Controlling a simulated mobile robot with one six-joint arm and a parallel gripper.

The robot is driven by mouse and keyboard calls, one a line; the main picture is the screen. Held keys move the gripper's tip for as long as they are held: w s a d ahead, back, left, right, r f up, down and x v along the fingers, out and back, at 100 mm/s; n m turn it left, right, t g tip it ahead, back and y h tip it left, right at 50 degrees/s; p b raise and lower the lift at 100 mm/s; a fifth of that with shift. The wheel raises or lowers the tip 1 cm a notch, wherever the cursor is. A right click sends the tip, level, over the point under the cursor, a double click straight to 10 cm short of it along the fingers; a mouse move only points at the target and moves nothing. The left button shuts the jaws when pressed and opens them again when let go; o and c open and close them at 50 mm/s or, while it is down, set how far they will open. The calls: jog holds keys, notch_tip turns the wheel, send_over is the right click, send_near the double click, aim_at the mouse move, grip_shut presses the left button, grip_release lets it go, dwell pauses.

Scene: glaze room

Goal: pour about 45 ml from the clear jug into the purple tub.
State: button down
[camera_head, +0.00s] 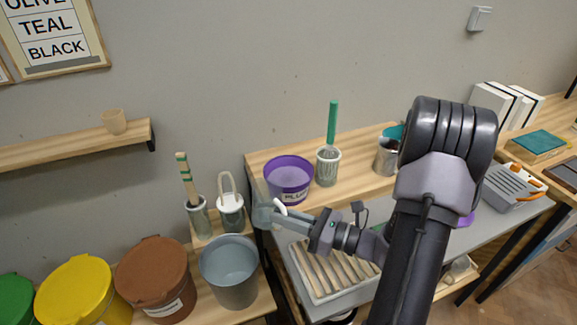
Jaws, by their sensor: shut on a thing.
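The purple tub (288,184), with a "PLUM" label, stands upright and open on the wooden shelf behind the grey table. My gripper (284,219) is in front of the tub and just below it in the picture, its fingers pointing left. It is shut on the clear jug (264,215), a small bluish see-through vessel with a pale handle.
A grey bucket (230,275) stands below the jug. A white brush pot (328,168) and a metal can (386,158) stand right of the tub. A slatted rack (318,276) lies under my arm. Brown (153,270) and yellow (80,285) lidded buckets stand left.

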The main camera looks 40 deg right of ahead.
jog(key=w+d+r+m+p, duration=0.3)
jog(key=d+r+m+p, duration=0.2)
jog(key=r+m+p, duration=0.3)
jog(key=shift+d+r+m+t+p, duration=0.35)
jog(key=shift+m+p, duration=0.95)
jog(key=shift+p, duration=1.05)
jog(key=shift+w+d+f, duration=0.1)
jog(key=shift+w+d+r+m+p, duration=0.15)
jog(key=shift+d+r+m+p, duration=0.1)
jog(key=shift+m+p, duration=0.25)
jog(key=shift+w+d+r+m+p, duration=0.15)
jog(key=shift+r+m+p, duration=0.15)
jog(key=shift+m, duration=0.3)
jog(key=shift+d+f, duration=0.15)
jog(key=shift+w+d+f+m+p, duration=0.2)
jog(key=shift+w+d+m+p, duration=0.1)
jog(key=shift+d+m, duration=0.25)
